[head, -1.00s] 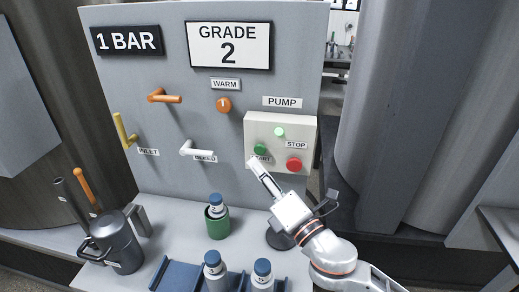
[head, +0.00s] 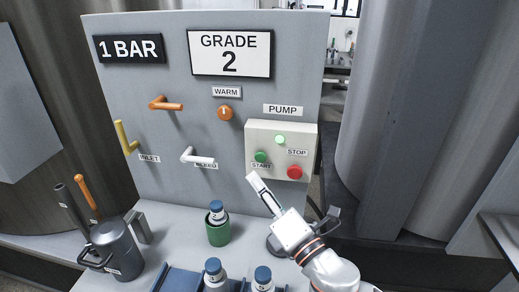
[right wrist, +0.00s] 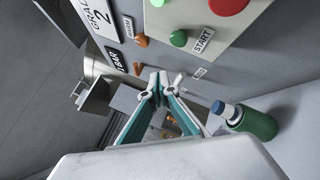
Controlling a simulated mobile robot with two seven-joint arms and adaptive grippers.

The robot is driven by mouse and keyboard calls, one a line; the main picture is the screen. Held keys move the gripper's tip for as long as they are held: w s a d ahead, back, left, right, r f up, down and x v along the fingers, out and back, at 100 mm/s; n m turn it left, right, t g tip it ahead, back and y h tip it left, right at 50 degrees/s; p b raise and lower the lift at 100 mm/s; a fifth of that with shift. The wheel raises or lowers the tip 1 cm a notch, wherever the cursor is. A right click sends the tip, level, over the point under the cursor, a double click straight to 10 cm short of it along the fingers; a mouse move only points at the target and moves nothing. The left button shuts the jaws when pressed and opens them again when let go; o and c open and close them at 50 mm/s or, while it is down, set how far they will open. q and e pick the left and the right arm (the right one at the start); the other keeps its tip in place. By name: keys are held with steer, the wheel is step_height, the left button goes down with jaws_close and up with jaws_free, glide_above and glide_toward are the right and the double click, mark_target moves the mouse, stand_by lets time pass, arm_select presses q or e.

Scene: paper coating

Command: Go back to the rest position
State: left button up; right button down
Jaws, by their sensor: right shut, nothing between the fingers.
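My right gripper (head: 254,180) is shut and empty. In the head view it is in front of the grey panel, below and left of the green start button (head: 260,157) and apart from it. In the right wrist view its closed fingers (right wrist: 158,84) point toward the panel's lower part, with the start button (right wrist: 179,38) above them. The red stop button (head: 294,172) is to the right on the same pump box (head: 253,136). My left gripper is in neither view.
A green cup (head: 217,232) with a blue-capped bottle (head: 217,210) stands on the bench. Blue-capped bottles (head: 213,270) are in a blue rack (head: 176,281) at the front. A dark grey jug (head: 118,250) is at left. Yellow inlet (head: 126,140), white bleed (head: 198,158) and orange (head: 165,105) handles project from the panel.

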steer(key=s+d+f+m+g+h, duration=0.1)
steer(key=d+f+m+h, duration=0.5)
steer(key=d+m, duration=0.3)
steer(key=s+d+f+m+g+h, duration=0.1)
steer(key=d+f+m+h, duration=0.45)
steer(key=d, duration=0.45)
steer(key=s+d+f+m+g+h, duration=0.2)
steer(key=s+d+f+m+g, duration=0.25)
steer(key=s+d+f, duration=0.35)
steer(key=s+d+f+m+g+h, duration=0.2)
steer(key=s+d+f+m+g, duration=0.3)
steer(key=s+d, duration=0.5)
steer(key=w+a+f+m+t+y, duration=0.1)
steer(key=a+f+t+y, duration=0.4)
steer(key=a+f, duration=0.9)
steer(key=a+m+y, duration=0.1)
steer(key=a+y, duration=0.1)
steer(key=a, duration=0.1)
steer(key=shift+w+a, duration=0.15)
steer(key=shift+w, duration=0.1)
